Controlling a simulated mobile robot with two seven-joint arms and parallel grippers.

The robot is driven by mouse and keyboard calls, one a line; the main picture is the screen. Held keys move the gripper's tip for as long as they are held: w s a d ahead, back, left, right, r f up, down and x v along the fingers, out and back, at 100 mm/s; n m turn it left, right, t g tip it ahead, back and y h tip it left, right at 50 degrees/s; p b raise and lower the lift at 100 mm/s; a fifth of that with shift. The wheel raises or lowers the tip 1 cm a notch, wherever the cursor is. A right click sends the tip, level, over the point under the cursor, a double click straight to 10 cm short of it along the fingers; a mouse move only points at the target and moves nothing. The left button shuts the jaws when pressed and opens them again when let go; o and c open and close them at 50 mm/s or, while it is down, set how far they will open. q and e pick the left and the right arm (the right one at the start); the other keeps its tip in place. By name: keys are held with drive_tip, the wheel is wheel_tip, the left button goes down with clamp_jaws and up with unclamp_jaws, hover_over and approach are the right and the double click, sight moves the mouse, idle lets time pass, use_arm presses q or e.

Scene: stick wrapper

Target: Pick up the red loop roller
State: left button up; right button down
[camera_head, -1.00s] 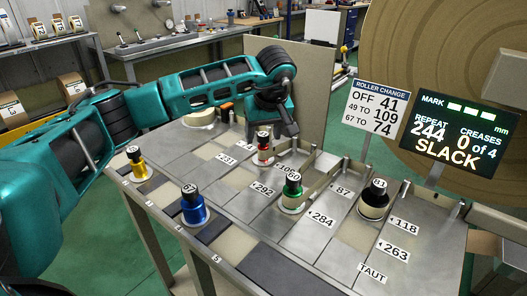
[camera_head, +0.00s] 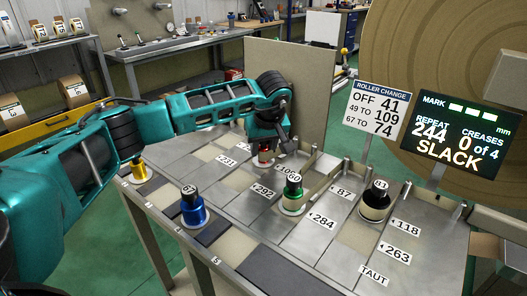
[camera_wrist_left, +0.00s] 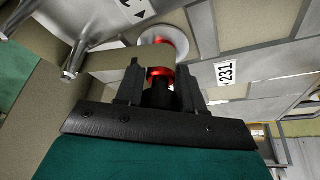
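The red loop roller (camera_head: 264,158) stands upright on the metal table, mostly hidden in the head view behind my left gripper (camera_head: 272,141). In the left wrist view the red roller (camera_wrist_left: 160,72) shows its red body, dark top and pale round base. My left gripper (camera_wrist_left: 160,88) has its two fingers apart, one on each side of the roller's upper part. Little or no gap shows between fingers and roller, and I cannot tell whether they touch. My right gripper is in neither view.
A green roller (camera_head: 292,189), a blue roller (camera_head: 193,208), a yellow roller (camera_head: 138,168) and a black roller (camera_head: 376,200) stand on the table. A tan strip (camera_wrist_left: 105,65) runs beside the red roller. Signs (camera_head: 380,109) and a screen (camera_head: 455,132) stand behind the table.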

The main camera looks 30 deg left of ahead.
use_arm(q)
drive_tip(key=c, duration=0.6)
drive_tip(key=shift+r, duration=0.1)
wheel_tip(320, 180, up, 20)
drive_tip(key=shift+f+p, duration=0.1)
drive_tip(key=shift+p, duration=1.15)
